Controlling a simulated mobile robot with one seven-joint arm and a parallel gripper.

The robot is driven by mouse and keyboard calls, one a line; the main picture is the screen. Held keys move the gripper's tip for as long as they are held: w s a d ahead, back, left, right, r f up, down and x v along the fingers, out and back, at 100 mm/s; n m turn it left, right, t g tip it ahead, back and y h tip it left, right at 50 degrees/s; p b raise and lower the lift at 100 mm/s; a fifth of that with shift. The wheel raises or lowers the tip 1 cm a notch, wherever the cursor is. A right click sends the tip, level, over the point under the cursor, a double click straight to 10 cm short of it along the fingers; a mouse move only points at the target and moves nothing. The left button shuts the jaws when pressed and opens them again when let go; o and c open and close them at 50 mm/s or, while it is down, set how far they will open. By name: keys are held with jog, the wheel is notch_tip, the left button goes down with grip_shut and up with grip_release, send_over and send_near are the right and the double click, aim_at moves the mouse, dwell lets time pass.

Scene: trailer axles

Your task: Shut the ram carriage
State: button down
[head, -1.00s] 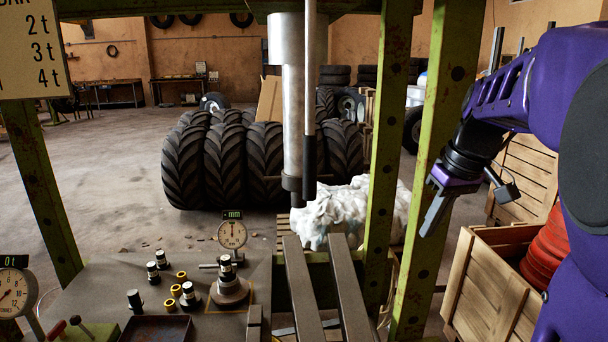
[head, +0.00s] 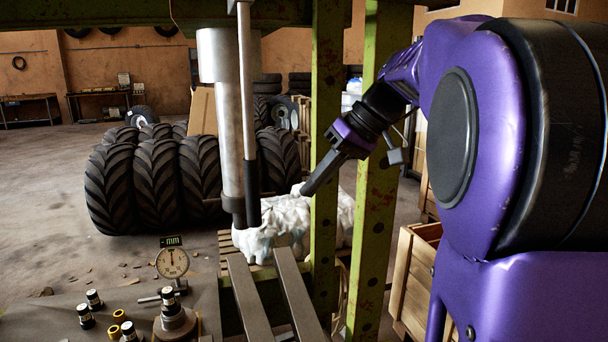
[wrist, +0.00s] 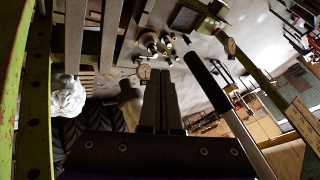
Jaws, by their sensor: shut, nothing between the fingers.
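The ram, a silver cylinder (head: 227,120) with a dark lower end, hangs from the green press frame's top in the head view; I take it to belong to the ram carriage. A long bar with a black lower part (head: 249,150) hangs close along its right side. In the wrist view a dark round bar (wrist: 207,83) slants right of my fingers. The carriage's upper part is out of view.
Two grey beams (head: 250,305) lie below the ram. A dial gauge (head: 172,262) and small parts sit on the bench at lower left. Big tyres (head: 155,185) and a white wrapped bundle (head: 285,225) stand behind. A wooden crate (head: 412,275) is right.

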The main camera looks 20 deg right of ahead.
jog(key=a+f, duration=0.4)
jog(key=a, duration=0.2)
jog(key=shift+w+a, duration=0.3)
jog(key=shift+a, duration=0.05)
jog(key=shift+f, duration=0.1)
